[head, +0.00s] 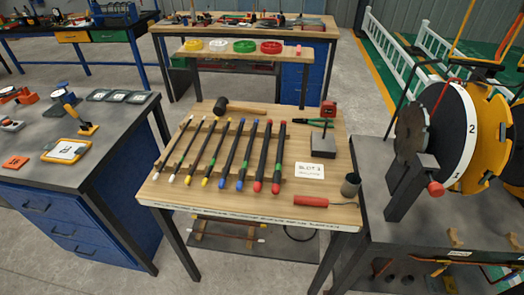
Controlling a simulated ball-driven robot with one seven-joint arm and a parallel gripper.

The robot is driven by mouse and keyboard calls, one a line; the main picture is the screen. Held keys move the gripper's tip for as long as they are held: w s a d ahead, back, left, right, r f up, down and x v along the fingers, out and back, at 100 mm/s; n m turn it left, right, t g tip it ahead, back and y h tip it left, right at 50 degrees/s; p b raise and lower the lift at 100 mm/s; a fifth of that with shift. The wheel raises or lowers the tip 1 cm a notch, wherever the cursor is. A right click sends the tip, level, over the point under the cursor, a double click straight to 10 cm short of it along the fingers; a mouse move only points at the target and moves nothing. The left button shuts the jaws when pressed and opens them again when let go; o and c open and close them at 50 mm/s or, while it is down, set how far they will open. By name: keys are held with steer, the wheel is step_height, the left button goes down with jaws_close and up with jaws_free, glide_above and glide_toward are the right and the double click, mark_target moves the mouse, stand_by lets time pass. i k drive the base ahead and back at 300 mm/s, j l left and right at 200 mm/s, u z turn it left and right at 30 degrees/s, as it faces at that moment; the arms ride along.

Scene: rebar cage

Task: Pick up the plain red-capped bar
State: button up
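Several dark bars with coloured caps lie side by side on two wooden rails on the wooden table (330,219). Two bars at the right end of the row have red caps at both ends. The left one of these, the plain red-capped bar (263,155), shows no band on its dark shaft. The rightmost, the banded red-capped bar (278,158), has a green band near its middle. A blue-capped bar (245,157) with a green band lies just left of the plain one. My gripper is not in view.
A black-headed mallet (222,106) lies behind the bars. A dark block with a red-topped post (323,147), a white slot card (309,171), a red-handled tool (311,201) and a dark cup (350,185) stand or lie right of them. A disc machine (453,130) stands further right.

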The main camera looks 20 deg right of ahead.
mark_target(258, 184)
steer(key=z, duration=1.35)
steer(key=u, duration=1.35)
steer(key=i+l+u, duration=0.2)
steer(key=l+u, duration=0.3)
steer(key=i+l+u, duration=0.1)
steer(key=l+u, duration=0.9)
steer(key=l, duration=0.25)
